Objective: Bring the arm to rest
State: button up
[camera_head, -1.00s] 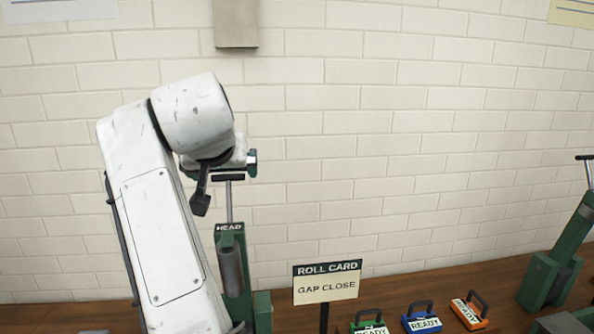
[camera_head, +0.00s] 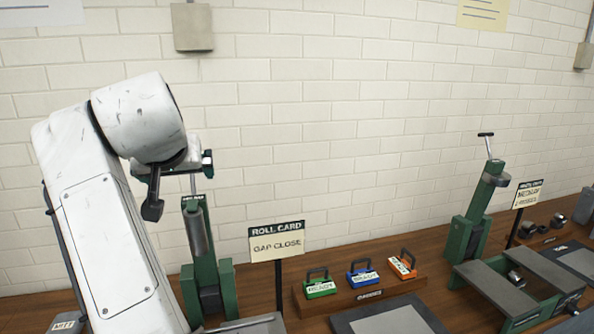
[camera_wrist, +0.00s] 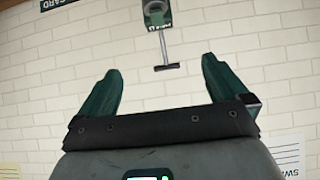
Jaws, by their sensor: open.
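My white arm is raised at the left of the head view and bends over at the top. My gripper (camera_wrist: 160,92) shows in the wrist view with its two green fingers wide apart and nothing between them. In the head view its fingers are mostly hidden behind my arm. Past the fingers, the wrist view shows a T-shaped handle (camera_wrist: 166,68) on a green stand, apart from the gripper. In the head view that green stand (camera_head: 207,262) rises just right of my arm, with its top close to my gripper in the picture.
A roll card sign (camera_head: 277,243) reads "GAP CLOSE". Green, blue and orange handled blocks (camera_head: 362,275) sit on a wooden tray (camera_head: 375,293). A second green stand (camera_head: 478,220) with a bench frame is at the right. A brick wall (camera_head: 330,120) is behind. Space above the bench's middle is clear.

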jog(key=d+f+g+h, duration=0.1)
jog(key=d+f, duration=0.7)
jog(key=f, duration=0.3)
jog(key=d+f+g+h, duration=0.1)
jog(key=d+f, duration=0.7)
jog(key=f, duration=0.3)
jog(key=s+d+f+m+g, duration=0.1)
jog(key=s+d+f, duration=0.3)
jog(key=d+f, duration=0.35)
jog(key=s+d+f+m+g, duration=0.1)
jog(key=s+d+f, duration=0.4)
jog(key=d+f, duration=0.25)
jog(key=s+d+f+g+b, duration=0.1)
jog(key=s+d+f, duration=0.35)
jog(key=s, duration=0.35)
jog(key=s+d+f+m+g+h, duration=0.1)
jog(key=s+d+f, duration=0.35)
jog(key=s, duration=0.35)
jog(key=s+d+f+g+b, duration=0.1)
jog(key=s+d+f+g, duration=0.15)
jog(key=s+d, duration=0.4)
jog(key=s+d+f+m, duration=0.1)
jog(key=s, duration=1.1)
jog(key=shift+s+d+f, duration=0.3)
jog(key=shift+d, duration=0.05)
jog(key=shift+g, duration=0.25)
